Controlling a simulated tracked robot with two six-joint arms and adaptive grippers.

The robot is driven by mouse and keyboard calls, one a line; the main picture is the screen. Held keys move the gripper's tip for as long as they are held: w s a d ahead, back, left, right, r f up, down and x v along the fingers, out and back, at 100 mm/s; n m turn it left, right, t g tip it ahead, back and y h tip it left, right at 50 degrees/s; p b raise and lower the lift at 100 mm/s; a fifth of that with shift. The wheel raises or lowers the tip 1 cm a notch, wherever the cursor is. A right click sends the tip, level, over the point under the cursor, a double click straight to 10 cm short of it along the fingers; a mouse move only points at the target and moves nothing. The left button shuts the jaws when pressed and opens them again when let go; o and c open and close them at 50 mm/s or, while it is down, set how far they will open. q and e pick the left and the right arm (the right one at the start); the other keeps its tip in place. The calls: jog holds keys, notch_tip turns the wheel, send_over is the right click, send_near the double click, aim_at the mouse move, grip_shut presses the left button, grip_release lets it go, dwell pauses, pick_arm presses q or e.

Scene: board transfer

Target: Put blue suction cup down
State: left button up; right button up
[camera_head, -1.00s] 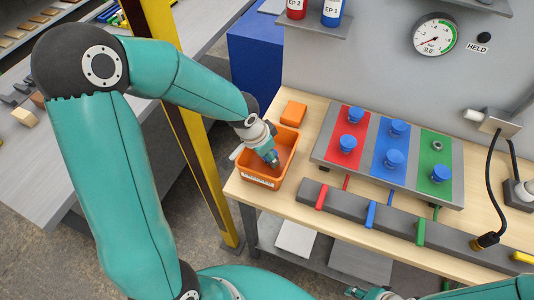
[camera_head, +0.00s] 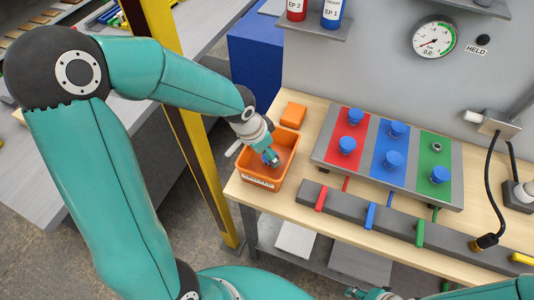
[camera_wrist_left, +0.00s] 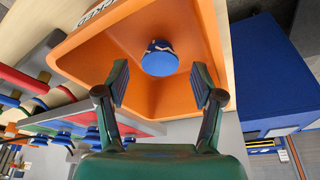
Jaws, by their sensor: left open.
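The blue suction cup (camera_wrist_left: 159,62) lies in the orange bin (camera_head: 259,184), in front of my left fingertips in the left wrist view, apart from both. The bin's inside wall also shows in that view (camera_wrist_left: 95,58). My left gripper (camera_head: 267,157) reaches into the bin in the head view. Its two fingers (camera_wrist_left: 158,86) are spread with nothing between them. The grey board with red, blue and green panels (camera_head: 375,190) bears several blue cups. Its green panel (camera_head: 434,168) has one cup and a bare grey fitting (camera_head: 436,147). Only a sliver of my right gripper (camera_head: 368,293) shows at the bottom edge.
A small orange block (camera_head: 293,114) stands behind the bin. A dark rail with coloured levers (camera_head: 385,217) runs along the bench front. A yellow post (camera_head: 161,45) stands left of the bench. A pressure gauge (camera_head: 434,37) hangs on the back wall.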

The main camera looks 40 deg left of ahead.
pick_arm(q)
jog(key=v, duration=0.9)
jog(key=shift+r, duration=0.2)
jog(key=shift+s, duration=0.1)
